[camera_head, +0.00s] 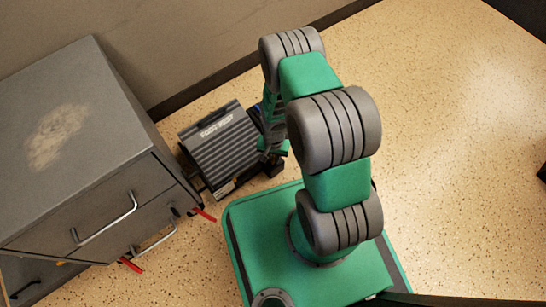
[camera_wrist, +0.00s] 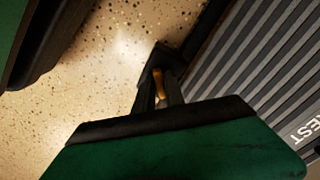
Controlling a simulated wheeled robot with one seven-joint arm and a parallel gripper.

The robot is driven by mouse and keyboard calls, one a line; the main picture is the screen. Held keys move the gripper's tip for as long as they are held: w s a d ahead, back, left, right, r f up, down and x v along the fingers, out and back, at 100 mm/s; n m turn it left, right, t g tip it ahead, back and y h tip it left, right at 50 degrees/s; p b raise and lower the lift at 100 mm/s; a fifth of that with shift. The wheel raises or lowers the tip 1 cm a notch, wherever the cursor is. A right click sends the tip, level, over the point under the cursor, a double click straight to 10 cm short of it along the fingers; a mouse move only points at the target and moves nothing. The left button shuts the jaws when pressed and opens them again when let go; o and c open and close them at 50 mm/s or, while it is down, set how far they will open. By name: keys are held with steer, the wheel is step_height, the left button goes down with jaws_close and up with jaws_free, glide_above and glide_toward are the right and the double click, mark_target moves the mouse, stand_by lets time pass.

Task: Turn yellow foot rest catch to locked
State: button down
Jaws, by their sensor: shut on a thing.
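The grey ribbed foot rest (camera_head: 220,148) lies on the floor beside the cabinet. Its ribbed top and part of its lettering fill the right side of the wrist view (camera_wrist: 262,62). The yellow catch (camera_wrist: 160,82) shows as a small orange-yellow piece at the foot rest's dark side edge. My gripper (camera_wrist: 160,92) is shut on the catch, with a dark finger on either side of it. In the head view my arm reaches down at the foot rest's right side and hides the catch. I cannot tell the catch's setting.
A grey metal cabinet (camera_head: 85,140) with bar handles stands close to the left of the foot rest. Red levers (camera_head: 204,214) stick out near its front. A wall with dark skirting runs behind.

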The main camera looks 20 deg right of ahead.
steer(key=m, duration=0.4)
steer(key=shift+p, duration=0.3)
steer(key=shift+m, duration=1.9)
steer(key=c, duration=1.4)
jaws_free()
step_height(320, 180, up, 8)
steer(key=p, duration=0.4)
steer(key=shift+f, duration=0.1)
